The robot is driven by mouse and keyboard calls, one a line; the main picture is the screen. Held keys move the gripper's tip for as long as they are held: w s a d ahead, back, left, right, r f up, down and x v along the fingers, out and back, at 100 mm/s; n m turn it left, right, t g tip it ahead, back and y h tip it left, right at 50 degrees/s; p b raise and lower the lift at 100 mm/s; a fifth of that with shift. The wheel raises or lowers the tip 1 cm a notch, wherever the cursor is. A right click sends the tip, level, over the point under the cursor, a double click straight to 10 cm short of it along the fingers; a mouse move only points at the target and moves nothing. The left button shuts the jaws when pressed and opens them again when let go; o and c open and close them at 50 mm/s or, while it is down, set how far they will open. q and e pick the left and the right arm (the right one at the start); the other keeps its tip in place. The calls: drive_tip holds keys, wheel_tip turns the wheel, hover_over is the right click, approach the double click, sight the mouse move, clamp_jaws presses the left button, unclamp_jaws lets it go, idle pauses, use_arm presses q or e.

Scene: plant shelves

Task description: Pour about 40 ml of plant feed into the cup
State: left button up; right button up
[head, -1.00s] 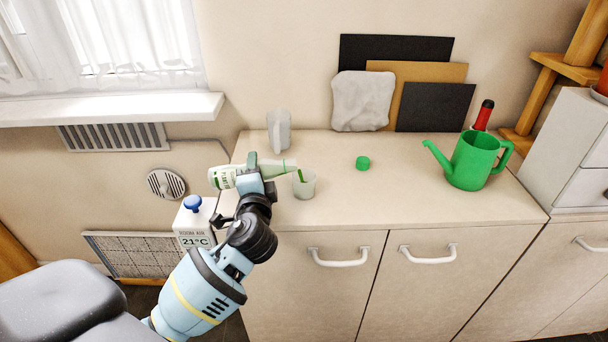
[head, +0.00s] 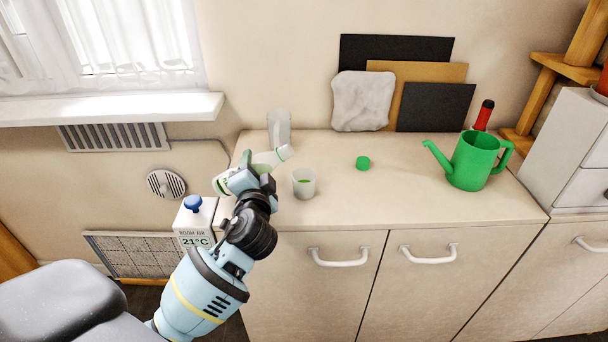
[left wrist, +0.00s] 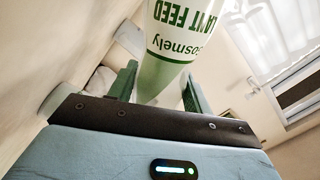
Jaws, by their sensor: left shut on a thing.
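My left gripper (head: 254,178) is shut on the plant feed bottle (head: 268,159), which is tilted with its white neck up to the right. The bottle also shows in the left wrist view (left wrist: 175,40), between the fingers, with its label upside down. The small translucent cup (head: 304,184) stands upright on the cabinet top, right of the gripper and apart from the bottle. Green liquid shows inside the cup; the amount cannot be read. No stream leaves the bottle. The green cap (head: 362,163) lies on the cabinet top behind and right of the cup. My right gripper is not seen.
A grey-white jug (head: 280,128) stands behind the bottle. Boards (head: 436,108) lean on the wall. The front middle of the cabinet top (head: 400,205) is clear.

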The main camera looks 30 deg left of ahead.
sight(261, 157)
use_arm(q)
drive_tip(key=shift+w+d+r+n, duration=0.3)
drive_tip(key=shift+r+n, duration=0.25)
drive_tip(key=shift+n, duration=0.3)
drive_tip(key=shift+w+d+r+n, duration=0.15)
drive_tip(key=shift+d+r+n, duration=0.35)
drive_tip(key=shift+n, duration=0.35)
drive_tip(key=shift+w+r+n, duration=0.1)
drive_tip(key=shift+r+n, duration=0.35)
drive_tip(key=shift+n, duration=0.45)
drive_tip(key=n, duration=0.3)
drive_tip(key=shift+a+r, duration=0.15)
drive_tip(key=shift+r, duration=0.2)
drive_tip(key=n, duration=0.3)
drive_tip(key=shift+f+n, duration=0.1)
drive_tip(key=shift+n, duration=0.3)
drive_tip(key=shift+a, duration=0.1)
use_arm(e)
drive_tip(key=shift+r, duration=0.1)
use_arm(q)
wheel_tip(261, 157, up, 6)
drive_tip(key=p, duration=0.4)
drive_tip(key=shift+r, duration=0.2)
drive_tip(key=shift+f, duration=0.25)
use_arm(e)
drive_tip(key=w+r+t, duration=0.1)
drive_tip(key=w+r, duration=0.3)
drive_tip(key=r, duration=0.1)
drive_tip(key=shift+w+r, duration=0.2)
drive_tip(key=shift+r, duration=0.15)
